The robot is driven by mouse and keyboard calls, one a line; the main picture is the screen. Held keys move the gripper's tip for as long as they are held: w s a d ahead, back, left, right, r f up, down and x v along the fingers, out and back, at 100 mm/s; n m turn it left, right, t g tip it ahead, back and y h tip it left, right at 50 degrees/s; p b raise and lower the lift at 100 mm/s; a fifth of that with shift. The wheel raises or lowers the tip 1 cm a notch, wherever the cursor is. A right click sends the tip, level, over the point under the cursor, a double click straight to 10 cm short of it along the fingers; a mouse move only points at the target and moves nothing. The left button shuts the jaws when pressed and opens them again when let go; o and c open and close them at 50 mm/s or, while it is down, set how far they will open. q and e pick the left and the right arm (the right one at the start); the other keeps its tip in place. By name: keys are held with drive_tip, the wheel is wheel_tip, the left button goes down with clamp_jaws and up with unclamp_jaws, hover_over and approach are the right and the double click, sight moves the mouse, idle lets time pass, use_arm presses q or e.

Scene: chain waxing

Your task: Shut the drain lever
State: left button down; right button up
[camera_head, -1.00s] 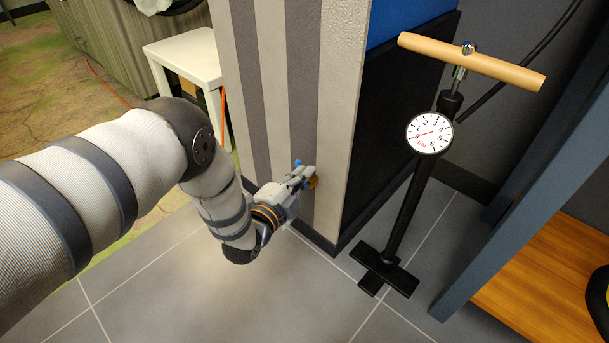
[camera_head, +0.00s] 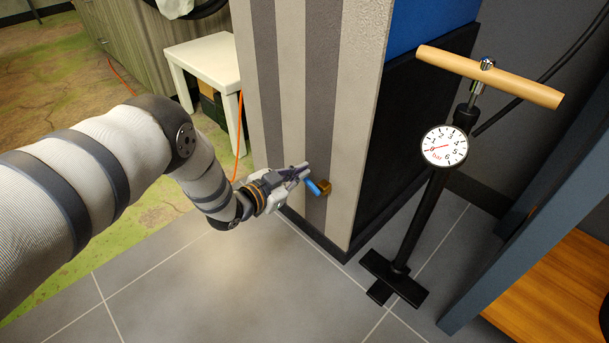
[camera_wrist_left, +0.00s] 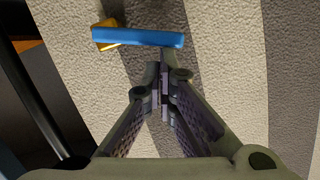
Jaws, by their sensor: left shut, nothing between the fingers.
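The drain lever is a blue handle (camera_head: 316,187) on a brass fitting (camera_head: 325,188), low on the striped wall near its corner. In the left wrist view the blue handle (camera_wrist_left: 140,37) lies across the picture, with the brass fitting (camera_wrist_left: 104,31) behind its left end. My left gripper (camera_head: 305,171) is shut and empty, just left of and slightly above the handle in the head view. In the left wrist view its closed fingertips (camera_wrist_left: 161,75) point at the handle, with a small gap showing between them in the picture. My right gripper is not in view.
A black floor pump (camera_head: 410,220) with a wooden handle and white gauge stands right of the wall corner. A blue-grey frame with a wooden shelf (camera_head: 560,290) is at far right. A white side table (camera_head: 203,60) stands behind, left of the wall. The tiled floor (camera_head: 240,290) in front is clear.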

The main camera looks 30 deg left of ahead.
use_arm(q)
drive_tip(key=shift+w+a+f+n+b, duration=0.2)
drive_tip(key=shift+a+f+n+b, duration=0.15)
drive_tip(key=shift+a+f, duration=0.25)
drive_tip(key=shift+f, duration=0.1)
idle(0.5)
